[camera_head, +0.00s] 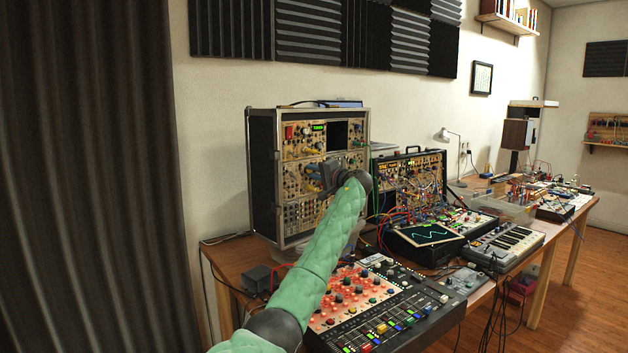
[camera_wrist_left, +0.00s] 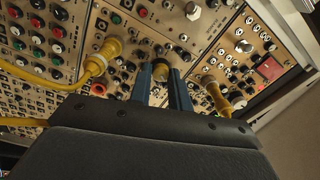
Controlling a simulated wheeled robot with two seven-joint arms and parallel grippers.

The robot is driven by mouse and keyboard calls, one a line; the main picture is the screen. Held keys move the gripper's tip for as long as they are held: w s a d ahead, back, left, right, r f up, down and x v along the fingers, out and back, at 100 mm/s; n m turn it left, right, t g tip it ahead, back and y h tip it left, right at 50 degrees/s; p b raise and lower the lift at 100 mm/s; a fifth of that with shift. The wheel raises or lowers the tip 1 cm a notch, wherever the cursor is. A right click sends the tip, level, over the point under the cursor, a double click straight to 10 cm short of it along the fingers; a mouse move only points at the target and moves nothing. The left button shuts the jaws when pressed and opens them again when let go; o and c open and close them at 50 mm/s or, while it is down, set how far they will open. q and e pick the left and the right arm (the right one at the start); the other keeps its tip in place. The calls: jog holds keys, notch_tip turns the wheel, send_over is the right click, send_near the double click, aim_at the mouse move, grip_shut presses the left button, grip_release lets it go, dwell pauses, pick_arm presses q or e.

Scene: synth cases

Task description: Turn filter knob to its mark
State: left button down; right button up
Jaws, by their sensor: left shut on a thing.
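The filter knob (camera_wrist_left: 160,70), small and yellowish with dark parts, sits on a tan synth panel (camera_wrist_left: 122,66) in the left wrist view. My left gripper (camera_wrist_left: 161,76) has its two blue fingers on either side of this knob and is shut on it. In the head view my left gripper (camera_head: 325,176) reaches the front of the tall black-sided synth case (camera_head: 262,172) at the back left of the table. There the gripper and wrist hide the knob. I cannot make out the mark or where the knob points. My right gripper is not in view.
Yellow cable plugs (camera_wrist_left: 104,55) (camera_wrist_left: 219,98) stick out of the panel on both sides of the fingers. A second, lower synth case with patch cables (camera_head: 408,180) stands to the right.

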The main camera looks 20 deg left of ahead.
pick_arm(q)
jog(key=shift+f+n, duration=0.3)
jog(key=shift+f, duration=0.1)
jog(key=n+b, duration=0.3)
jog(key=shift+r+n+b, duration=0.15)
jog(key=shift+n+b, duration=0.75)
jog(key=shift+n, duration=0.5)
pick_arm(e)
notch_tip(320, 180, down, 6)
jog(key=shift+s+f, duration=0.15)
pick_arm(q)
jog(key=shift+n, duration=0.3)
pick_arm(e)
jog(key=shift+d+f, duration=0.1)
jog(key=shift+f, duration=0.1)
pick_arm(q)
jog(key=c, duration=1.3)
grip_release()
jog(key=shift+r, duration=0.1)
jog(key=shift+r, duration=0.1)
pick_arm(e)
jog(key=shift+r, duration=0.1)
pick_arm(q)
jog(key=v, duration=0.7)
jog(key=shift+d, duration=0.4)
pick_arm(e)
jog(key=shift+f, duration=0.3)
